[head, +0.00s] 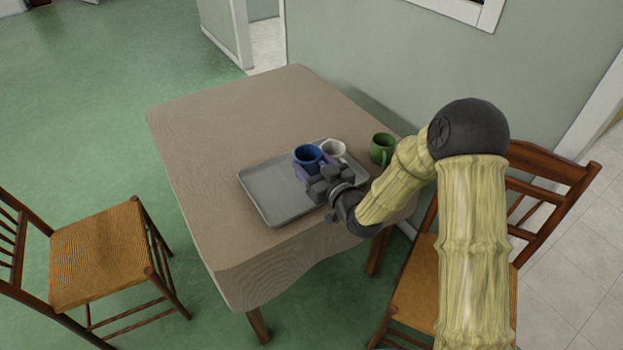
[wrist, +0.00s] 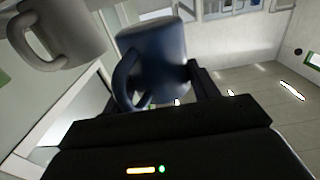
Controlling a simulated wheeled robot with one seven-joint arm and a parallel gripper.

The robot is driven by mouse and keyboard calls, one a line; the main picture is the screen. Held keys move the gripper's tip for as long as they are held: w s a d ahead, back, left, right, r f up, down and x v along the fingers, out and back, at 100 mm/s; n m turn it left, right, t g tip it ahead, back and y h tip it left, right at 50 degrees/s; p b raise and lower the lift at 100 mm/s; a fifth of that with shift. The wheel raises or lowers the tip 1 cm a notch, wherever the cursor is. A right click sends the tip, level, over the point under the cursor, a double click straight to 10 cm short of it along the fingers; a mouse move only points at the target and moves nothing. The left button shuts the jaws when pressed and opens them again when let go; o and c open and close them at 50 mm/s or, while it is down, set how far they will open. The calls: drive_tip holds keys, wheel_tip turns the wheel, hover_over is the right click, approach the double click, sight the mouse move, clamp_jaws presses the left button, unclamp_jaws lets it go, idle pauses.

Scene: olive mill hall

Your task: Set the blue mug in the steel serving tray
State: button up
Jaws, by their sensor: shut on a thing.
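The blue mug (head: 308,156) shows upright over the back right part of the grey steel serving tray (head: 265,195) on the table. My gripper (head: 319,177) is shut on the blue mug, which also shows between the fingers in the wrist view (wrist: 155,60). Its handle points to the lower left there.
A green mug (head: 381,149) stands farther right on the table (head: 215,130). The tray's left part is clear. Chairs (head: 100,250) flank the table.

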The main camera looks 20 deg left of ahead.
drive_tip(key=shift+w+f, duration=0.1)
drive_tip(key=shift+f, duration=0.5)
drive_tip(key=shift+f, duration=1.9)
drive_tip(key=shift+f+b, duration=0.15)
drive_tip(key=shift+b, duration=0.2)
drive_tip(key=o, duration=1.1)
